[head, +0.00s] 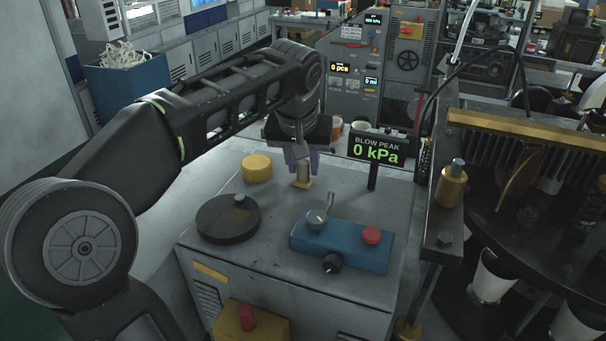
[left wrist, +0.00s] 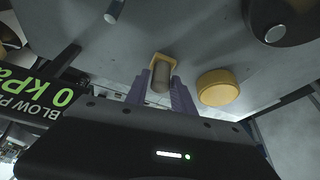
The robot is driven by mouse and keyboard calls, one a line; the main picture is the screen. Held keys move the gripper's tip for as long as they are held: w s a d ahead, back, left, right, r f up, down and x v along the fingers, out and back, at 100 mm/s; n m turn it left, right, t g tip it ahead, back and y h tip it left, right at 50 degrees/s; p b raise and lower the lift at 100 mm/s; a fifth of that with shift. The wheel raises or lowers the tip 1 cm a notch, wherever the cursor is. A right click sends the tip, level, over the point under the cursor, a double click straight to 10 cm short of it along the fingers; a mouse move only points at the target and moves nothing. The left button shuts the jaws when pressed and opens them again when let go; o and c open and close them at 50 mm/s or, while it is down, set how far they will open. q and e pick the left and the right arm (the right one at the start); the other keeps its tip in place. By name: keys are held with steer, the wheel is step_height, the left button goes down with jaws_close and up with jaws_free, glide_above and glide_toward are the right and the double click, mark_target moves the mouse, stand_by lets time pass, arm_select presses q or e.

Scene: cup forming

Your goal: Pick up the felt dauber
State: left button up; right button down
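What looks like the felt dauber (head: 302,171) is a small tan-grey cylinder over a yellow base (head: 302,184), near the back of the grey cabinet top. The dauber also shows in the left wrist view (left wrist: 160,77), with the yellow base (left wrist: 163,58) as a squarish frame beyond it. My left gripper (head: 302,167) points down over it, with one purple finger on each side; the fingers show in the left wrist view (left wrist: 160,86). The fingers are close to the dauber's sides. I cannot tell whether they touch it. My right gripper is not in view.
Dark machinery (head: 530,190) stands at the right.

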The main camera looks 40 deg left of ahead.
arm_select(q)
jaws_close()
steer(key=shift+r, duration=0.15)
stand_by(0.4)
